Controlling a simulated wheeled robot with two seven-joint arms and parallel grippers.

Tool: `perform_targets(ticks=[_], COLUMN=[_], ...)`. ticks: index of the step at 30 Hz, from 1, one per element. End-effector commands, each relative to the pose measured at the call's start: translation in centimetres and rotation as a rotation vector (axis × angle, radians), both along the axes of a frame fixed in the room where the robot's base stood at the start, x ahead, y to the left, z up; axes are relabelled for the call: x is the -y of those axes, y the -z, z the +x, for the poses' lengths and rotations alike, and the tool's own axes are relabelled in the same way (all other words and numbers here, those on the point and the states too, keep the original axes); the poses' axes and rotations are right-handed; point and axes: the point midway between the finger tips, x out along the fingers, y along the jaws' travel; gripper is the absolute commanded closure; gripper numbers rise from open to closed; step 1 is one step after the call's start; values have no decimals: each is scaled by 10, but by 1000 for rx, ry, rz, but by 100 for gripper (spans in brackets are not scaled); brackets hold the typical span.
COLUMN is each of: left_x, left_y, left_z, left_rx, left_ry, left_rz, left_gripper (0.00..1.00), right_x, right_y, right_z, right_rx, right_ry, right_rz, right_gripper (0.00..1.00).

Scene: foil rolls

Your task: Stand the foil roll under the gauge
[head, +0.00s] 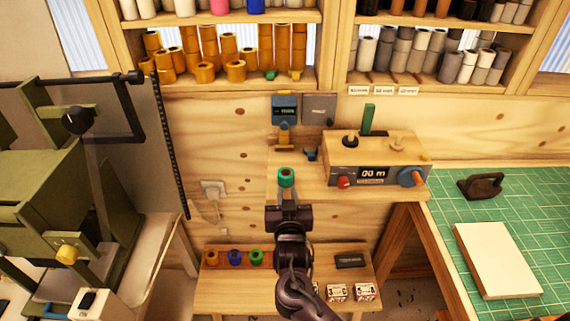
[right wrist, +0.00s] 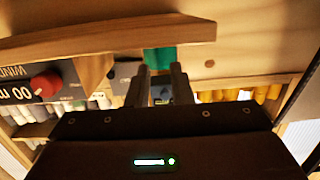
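A green foil roll (head: 286,178) with a reddish core end is upright between the fingers of my right gripper (head: 287,196). The right wrist view, which is upside down, shows the green roll (right wrist: 159,60) between the fingertips, partly hidden by a wooden board. The gripper is shut on it. The roll is at the left end of the wooden wall shelf; I cannot tell whether it touches the shelf. A blue gauge (head: 285,108) with a small display is on the wall behind and above the roll, with an orange-brown part below it. My left gripper is not in view.
A wooden box (head: 375,158) with a "00 m" display and knobs stands right of the roll on the shelf. A low bench (head: 225,282) holds several small rolls. A green cutting mat (head: 515,205) is at right; an olive machine (head: 60,190) at left.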

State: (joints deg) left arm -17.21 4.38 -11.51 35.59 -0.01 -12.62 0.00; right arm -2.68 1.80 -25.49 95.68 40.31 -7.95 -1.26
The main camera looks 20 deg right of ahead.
Motion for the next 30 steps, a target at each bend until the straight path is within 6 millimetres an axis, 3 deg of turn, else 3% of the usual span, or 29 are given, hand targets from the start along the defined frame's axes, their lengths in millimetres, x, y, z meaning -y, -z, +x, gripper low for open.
perform_targets(ticks=[30], left_x=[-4], left_y=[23], left_z=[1], left_rx=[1], left_ry=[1], left_rz=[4], left_gripper=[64], right_x=[11], right_y=[5], right_z=[44], right_rx=[0], right_ry=[0], right_rz=[1], right_gripper=[80])
